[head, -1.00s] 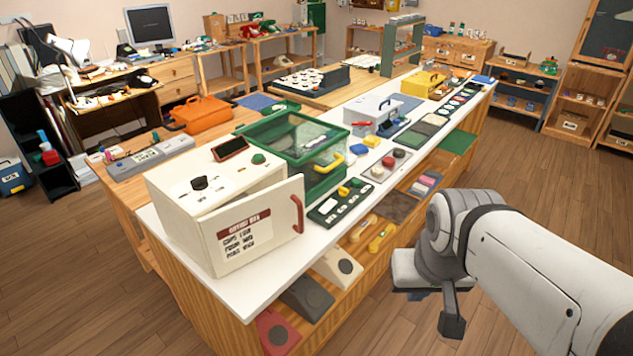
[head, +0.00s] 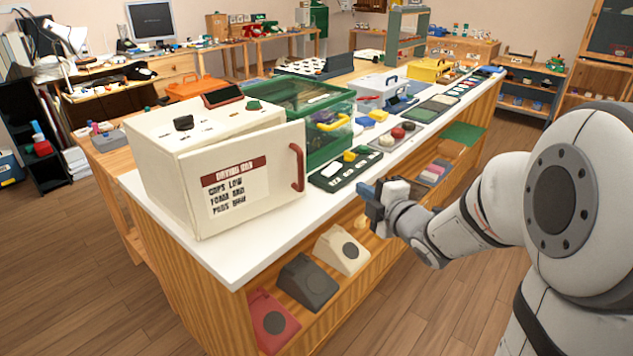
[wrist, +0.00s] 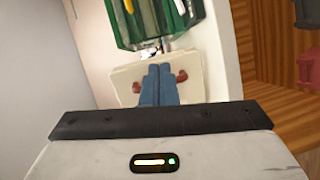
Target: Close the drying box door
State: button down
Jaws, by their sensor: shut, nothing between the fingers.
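The drying box (head: 150,140) is a cream box on the near left end of the white counter. Its labelled door (head: 240,185) stands ajar, with the handle side swung out from the box front. The red handle (head: 297,167) is on the door's right edge. My gripper (head: 370,203) is to the right of the handle and lower in the head view, apart from the door, with its blue fingers together and empty. In the wrist view, the closed fingers (wrist: 158,84) overlap the cream door (wrist: 125,80) and hide the middle of the red handle (wrist: 181,76).
A green glass-sided case (head: 310,115) stands behind the door's handle side. A dark button tray (head: 345,170) lies on the white counter (head: 215,255) near it. Several phones, including a cream one (head: 342,250), sit on the shelf below. The wooden floor in front is clear.

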notch_tip(320, 180, down, 2)
jog(key=a+n+y+b, duration=0.1)
jog(key=a+n+y, duration=0.1)
jog(key=n+y, duration=0.1)
send_near(305, 169)
jog(key=shift+n+g+y, duration=0.3)
jog(key=x, duration=0.6)
jog(key=shift+w+r, duration=0.1)
jog(key=shift+w, duration=0.4)
jog(key=shift+a, duration=0.1)
